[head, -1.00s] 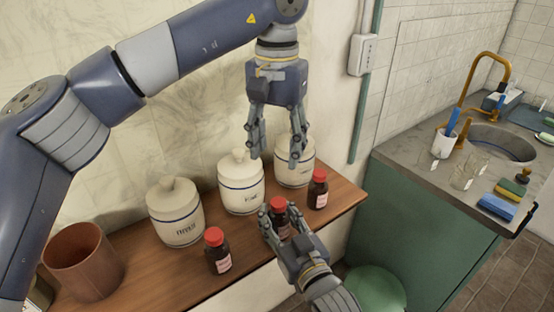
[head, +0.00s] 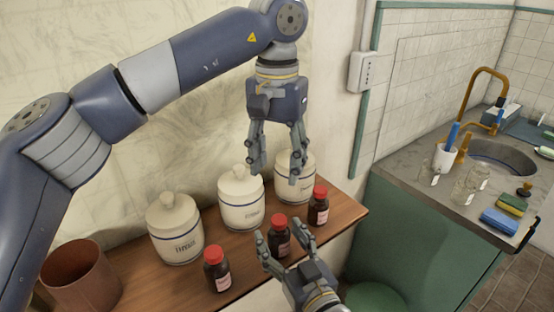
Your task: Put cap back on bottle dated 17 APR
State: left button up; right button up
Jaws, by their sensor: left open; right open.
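Three brown bottles with red tops and pale labels stand along the shelf's front: a left bottle (head: 217,273), a middle bottle (head: 279,240) and a right bottle (head: 318,209). The label dates are too small to read. All three show a red cap on top; how firmly each sits I cannot tell. My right gripper (head: 290,246) is open and empty, its fingers just in front of the middle bottle. My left gripper (head: 275,173) is open and empty, pointing down above the shelf, behind the middle bottle in the picture and partly over the right jar.
Three lidded white jars (head: 175,232) stand behind the bottles on the wooden shelf (head: 345,212). A brown pot (head: 80,275) stands at the left end. To the right is a counter (head: 420,165) with a sink, cup, glasses and sponges.

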jog(key=v, duration=1)
